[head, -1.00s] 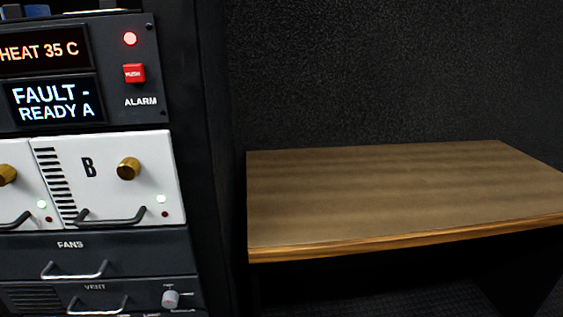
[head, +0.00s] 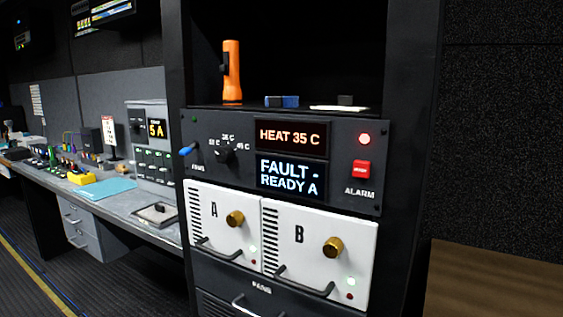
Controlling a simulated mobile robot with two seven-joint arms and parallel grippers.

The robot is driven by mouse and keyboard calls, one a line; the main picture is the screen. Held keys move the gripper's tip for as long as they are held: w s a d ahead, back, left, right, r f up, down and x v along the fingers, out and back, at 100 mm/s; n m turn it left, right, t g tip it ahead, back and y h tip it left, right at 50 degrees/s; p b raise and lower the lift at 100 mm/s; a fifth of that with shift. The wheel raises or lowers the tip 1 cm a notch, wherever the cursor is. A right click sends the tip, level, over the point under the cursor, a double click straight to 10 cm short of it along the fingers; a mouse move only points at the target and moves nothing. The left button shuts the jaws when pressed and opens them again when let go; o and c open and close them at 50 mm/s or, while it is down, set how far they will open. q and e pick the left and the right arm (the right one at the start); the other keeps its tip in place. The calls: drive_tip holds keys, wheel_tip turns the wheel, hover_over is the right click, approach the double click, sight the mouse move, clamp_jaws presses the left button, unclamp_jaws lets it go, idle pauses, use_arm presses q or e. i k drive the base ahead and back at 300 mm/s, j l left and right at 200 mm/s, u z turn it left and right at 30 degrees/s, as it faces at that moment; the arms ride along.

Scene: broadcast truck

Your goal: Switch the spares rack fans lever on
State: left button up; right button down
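The spares rack panel (head: 346,127) stands in the middle of the head view. At its left end is a small lever with a blue tip (head: 187,151). The small label below it seems to read FANS. The lever's tip points left and slightly down; I cannot tell which setting this is. The upper display (head: 290,136) reads HEAT 35 C and the lower display (head: 290,177) reads FAULT - READY A. Neither of my grippers is in view.
Below the panel are white modules A (head: 213,212) and B (head: 299,235) with protruding handles, and a drawer marked FANS. An orange torch (head: 232,72) stands on the shelf above. A cluttered desk (head: 168,232) runs left; a wooden table (head: 500,280) is at right.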

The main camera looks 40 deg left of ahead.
sight(185, 150)
drive_tip(key=u, duration=1.25)
